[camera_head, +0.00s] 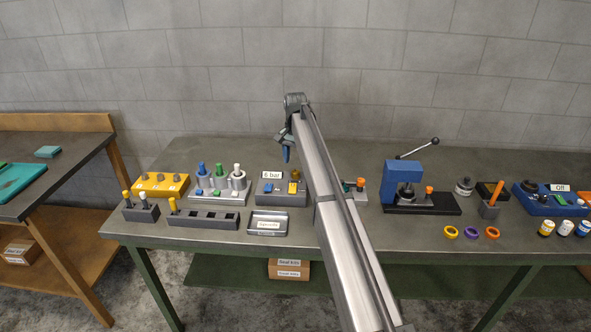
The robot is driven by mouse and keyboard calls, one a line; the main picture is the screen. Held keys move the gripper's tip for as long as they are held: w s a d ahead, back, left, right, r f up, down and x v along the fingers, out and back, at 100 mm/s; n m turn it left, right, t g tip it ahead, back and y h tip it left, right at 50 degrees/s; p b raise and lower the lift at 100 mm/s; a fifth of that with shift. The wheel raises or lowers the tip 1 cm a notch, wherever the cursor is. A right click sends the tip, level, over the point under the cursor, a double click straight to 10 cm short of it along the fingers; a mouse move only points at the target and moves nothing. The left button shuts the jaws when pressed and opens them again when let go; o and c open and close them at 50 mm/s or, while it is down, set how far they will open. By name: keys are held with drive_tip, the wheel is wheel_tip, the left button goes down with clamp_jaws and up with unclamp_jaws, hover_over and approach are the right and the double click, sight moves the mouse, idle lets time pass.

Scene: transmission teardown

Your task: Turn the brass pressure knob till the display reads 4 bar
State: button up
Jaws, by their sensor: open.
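The display (271,175) reads "6 bar" and stands at the back of a grey unit (281,199) near the middle of the table. The brass pressure knob (295,174) shows small at the back right of that unit, close beside my arm. My gripper (286,154) hangs above and behind the knob in the picture, with its blue fingertips pointing down. It looks empty and apart from the knob. Its fingers overlap in this view, so the gap between them is hard to see. My arm hides what lies just right of the unit.
Left of the unit stand a yellow block (160,185), grey cylinders with coloured pegs (221,180) and a slotted dark block (203,219). A small tray (268,223) sits in front. A blue press (405,175) stands on the right. The table's back strip is mostly clear.

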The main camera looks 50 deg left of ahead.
sight(296, 172)
drive_tip(key=shift+f, duration=2.3)
drive_tip(key=c, duration=1)
